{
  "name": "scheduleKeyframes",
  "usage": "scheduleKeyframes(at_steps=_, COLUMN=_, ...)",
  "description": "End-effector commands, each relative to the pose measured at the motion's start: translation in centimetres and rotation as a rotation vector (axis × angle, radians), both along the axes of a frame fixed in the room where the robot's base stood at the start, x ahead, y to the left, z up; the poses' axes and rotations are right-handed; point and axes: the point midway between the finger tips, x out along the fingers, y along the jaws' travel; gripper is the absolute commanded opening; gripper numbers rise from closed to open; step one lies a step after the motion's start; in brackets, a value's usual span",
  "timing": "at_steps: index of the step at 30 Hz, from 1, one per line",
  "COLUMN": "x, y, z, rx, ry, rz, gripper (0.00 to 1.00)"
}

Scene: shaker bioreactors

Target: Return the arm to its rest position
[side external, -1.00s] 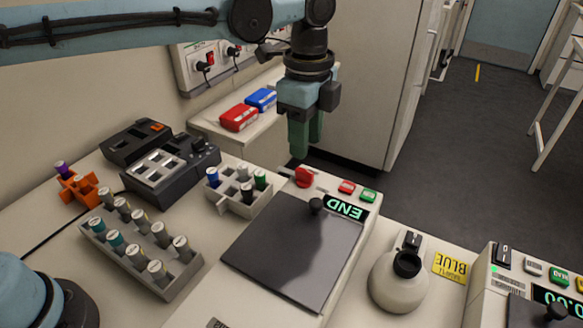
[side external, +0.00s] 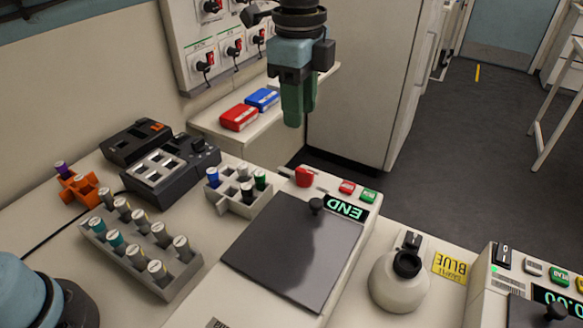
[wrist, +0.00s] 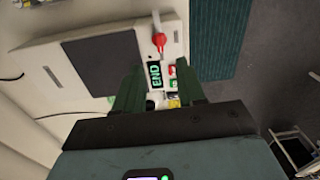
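My gripper (side external: 299,112) hangs upright in the air, fingers down, above and behind the shaker with the END display (side external: 345,208). In the wrist view its two green fingers (wrist: 160,80) stand apart with nothing between them, so it is open and empty. The END display (wrist: 154,75) shows far below, through the gap. Most of my arm is above the top edge of the side view. The shaker's dark lid (side external: 290,250) is closed, and its red knob (side external: 304,177) is at the back corner.
On the bench stand a grey vial rack (side external: 175,285), a small white rack (side external: 238,205), an orange holder (side external: 80,191), a black device (side external: 165,170) and a white round-bodied vessel (side external: 398,285). Red (side external: 238,117) and blue (side external: 262,99) boxes lie on a shelf. A white cabinet (side external: 365,80) stands behind my gripper.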

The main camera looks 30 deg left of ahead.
Motion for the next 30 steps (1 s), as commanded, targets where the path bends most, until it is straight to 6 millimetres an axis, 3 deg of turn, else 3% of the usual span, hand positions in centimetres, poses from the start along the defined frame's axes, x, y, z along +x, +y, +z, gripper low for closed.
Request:
scheduleKeyframes(at_steps=8, x=-2.1, y=6.7, z=0.5, rx=-0.082, ry=-0.129, rz=0.385, gripper=0.39)
scheduleKeyframes(at_steps=14, x=-4.8, y=11.3, z=-0.5, rx=-0.165, ry=-0.226, rz=0.686, gripper=0.39)
scheduleKeyframes(at_steps=24, x=-10.4, y=17.7, z=-4.8, rx=-0.342, ry=-0.381, rz=1.178, gripper=0.39)
scheduleKeyframes(at_steps=30, x=-12.8, y=19.9, z=-7.5, rx=-0.437, ry=-0.444, rz=1.382, gripper=0.39)
